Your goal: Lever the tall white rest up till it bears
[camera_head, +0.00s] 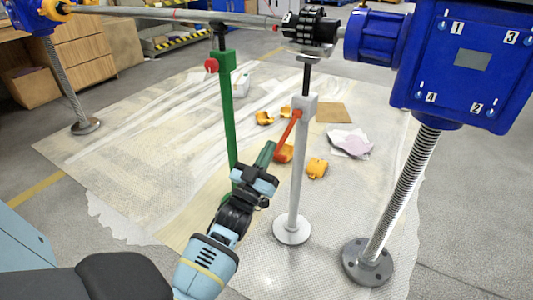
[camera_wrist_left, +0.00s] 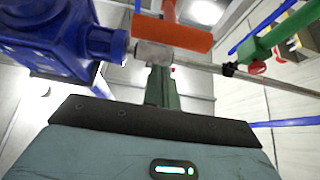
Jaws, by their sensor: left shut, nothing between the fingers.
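The tall white rest (camera_head: 296,190) stands upright on a round white foot on the floor sheet. A dark stem rises from its collar to a small head (camera_head: 312,59) just under the black coupling (camera_head: 310,27); I cannot tell whether they touch. An orange-red lever (camera_head: 288,133) slopes down left from the collar. It also shows in the left wrist view (camera_wrist_left: 172,33). My left gripper (camera_head: 267,152) is shut and empty, its green fingers beside the lever's lower end; contact is unclear. The fingers also show in the wrist view (camera_wrist_left: 161,87). My right gripper is out of view.
A green rest (camera_head: 228,115) with a red knob stands left of the white one, under the long shaft (camera_head: 180,14). A blue gearbox (camera_head: 470,65) on a threaded jack (camera_head: 400,195) stands at right. Orange pieces (camera_head: 317,168) and a cloth (camera_head: 350,142) lie on the sheet.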

